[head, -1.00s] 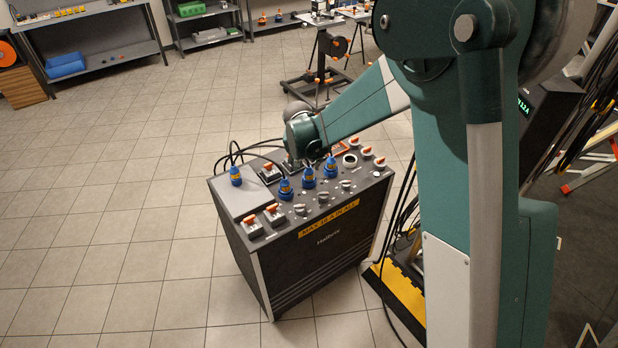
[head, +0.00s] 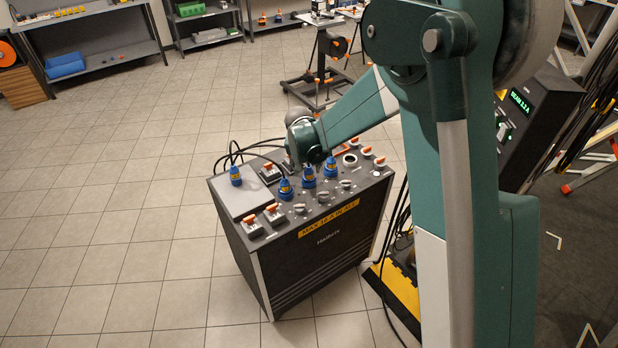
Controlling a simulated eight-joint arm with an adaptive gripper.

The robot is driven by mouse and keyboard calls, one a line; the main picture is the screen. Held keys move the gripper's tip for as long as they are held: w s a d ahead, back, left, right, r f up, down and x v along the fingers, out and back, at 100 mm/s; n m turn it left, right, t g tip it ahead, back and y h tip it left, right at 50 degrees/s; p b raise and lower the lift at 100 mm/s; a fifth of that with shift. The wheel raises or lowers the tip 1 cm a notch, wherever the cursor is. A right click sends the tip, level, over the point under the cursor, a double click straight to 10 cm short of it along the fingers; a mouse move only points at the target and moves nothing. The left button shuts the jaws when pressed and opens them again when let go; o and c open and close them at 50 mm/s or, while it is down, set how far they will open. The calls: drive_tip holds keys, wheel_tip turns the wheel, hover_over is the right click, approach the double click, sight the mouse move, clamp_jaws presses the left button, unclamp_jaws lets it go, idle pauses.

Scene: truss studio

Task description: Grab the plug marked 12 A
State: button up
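Several blue plugs with yellow bands stand on the top panel of a dark control cabinet (head: 325,265). One plug (head: 236,176) stands apart at the left on a bare grey plate. Three more stand in a row: a left one (head: 286,190), a middle one (head: 309,178) and a right one (head: 330,168). Their markings are too small to read, so I cannot tell which is 12 A. My arm's end is over the back of the panel, just behind the row. My gripper's fingers are hidden behind the wrist and plugs.
Orange-handled switches (head: 275,212), grey knobs (head: 323,196) and a round empty socket (head: 350,160) crowd the panel. Black cables (head: 235,150) loop behind it. A yellow label reads "MAX 18 A IN ALL" (head: 330,218). A dark box with a green display (head: 520,100) stands right. Floor at left is clear.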

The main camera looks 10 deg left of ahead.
sight(309, 168)
drive_tip(key=shift+b+x, duration=0.35)
drive_tip(key=shift+x, duration=2.2)
drive_tip(key=shift+d, duration=0.15)
drive_tip(key=c, duration=1)
drive_tip(key=shift+r, duration=0.15)
drive_tip(key=shift+r+p, duration=0.55)
drive_tip(key=shift+r, duration=4.35)
